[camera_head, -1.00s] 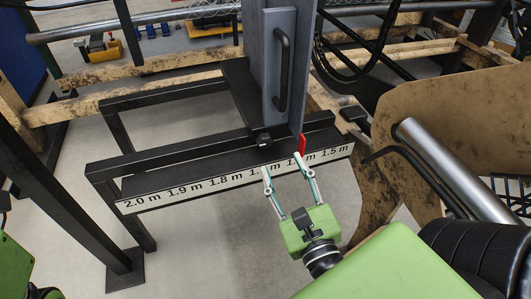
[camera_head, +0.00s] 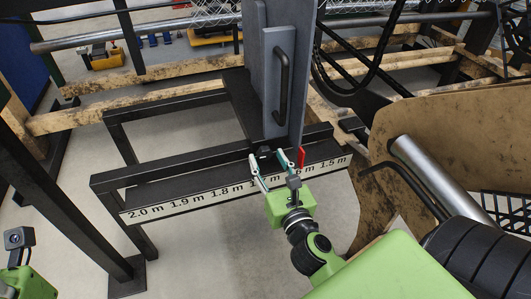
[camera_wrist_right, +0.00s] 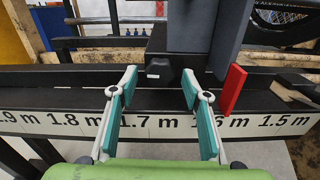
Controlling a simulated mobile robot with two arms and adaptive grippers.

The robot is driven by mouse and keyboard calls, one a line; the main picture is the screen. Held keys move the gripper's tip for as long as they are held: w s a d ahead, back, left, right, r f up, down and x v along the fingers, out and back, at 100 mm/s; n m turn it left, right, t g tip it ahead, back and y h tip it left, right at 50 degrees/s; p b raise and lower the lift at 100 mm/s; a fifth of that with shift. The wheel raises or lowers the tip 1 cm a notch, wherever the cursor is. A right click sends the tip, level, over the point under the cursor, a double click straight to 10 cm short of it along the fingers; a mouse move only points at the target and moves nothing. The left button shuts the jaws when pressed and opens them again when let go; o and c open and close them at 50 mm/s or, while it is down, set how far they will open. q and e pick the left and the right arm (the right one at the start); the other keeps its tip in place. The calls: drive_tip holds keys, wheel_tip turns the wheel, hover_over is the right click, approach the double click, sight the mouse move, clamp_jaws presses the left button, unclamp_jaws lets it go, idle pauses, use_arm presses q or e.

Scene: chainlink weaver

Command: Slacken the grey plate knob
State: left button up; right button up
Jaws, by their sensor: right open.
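The black knob (camera_head: 264,154) sits low on the front of the stand, at the foot of the upright grey plate (camera_head: 279,85) with its dark handle. In the right wrist view the knob (camera_wrist_right: 158,71) shows a small white label. My right gripper (camera_head: 270,160) is open, its two teal-padded fingers (camera_wrist_right: 159,78) pointing at the knob, one to each side in the picture. I cannot tell whether they touch it. Only part of my left gripper (camera_head: 25,283) shows at the lower left edge; its fingers are hidden.
A red lever (camera_wrist_right: 232,89) stands just right of the right finger. A scale strip (camera_head: 205,194) marked in metres runs along the black frame (camera_head: 150,180) below. A worn yellow panel (camera_head: 440,125) and a metal tube (camera_head: 440,180) stand close on the right.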

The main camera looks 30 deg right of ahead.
drive_tip(key=shift+x, duration=1.2)
